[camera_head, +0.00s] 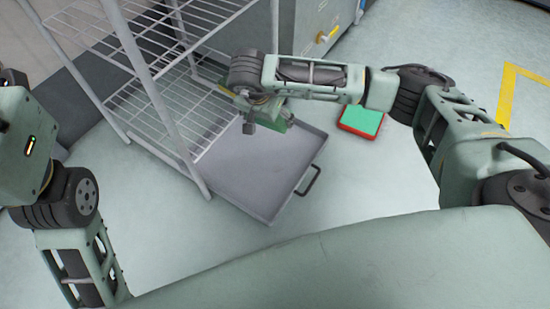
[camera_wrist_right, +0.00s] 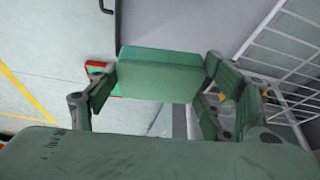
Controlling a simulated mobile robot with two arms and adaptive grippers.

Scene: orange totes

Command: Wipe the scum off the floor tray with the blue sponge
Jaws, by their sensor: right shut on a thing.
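The grey floor tray (camera_head: 245,170) lies on the floor partly under the wire rack, its black handle (camera_head: 309,181) facing right. My right gripper (camera_head: 264,112) is over the tray's far part. In the right wrist view its fingers are shut on a block-shaped sponge (camera_wrist_right: 158,72), which looks green-teal rather than blue. The tray surface also shows behind it (camera_wrist_right: 185,22). I cannot tell whether the sponge touches the tray. No scum can be made out on the visible tray surface. My left arm hangs at the left; its gripper is out of view.
A white wire rack (camera_head: 132,48) stands over the tray's left and far side, close to my right gripper. A red tray with a green top (camera_head: 361,121) lies on the floor right of the floor tray. A grey cabinet (camera_head: 322,22) stands behind. Floor at right is mostly clear.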

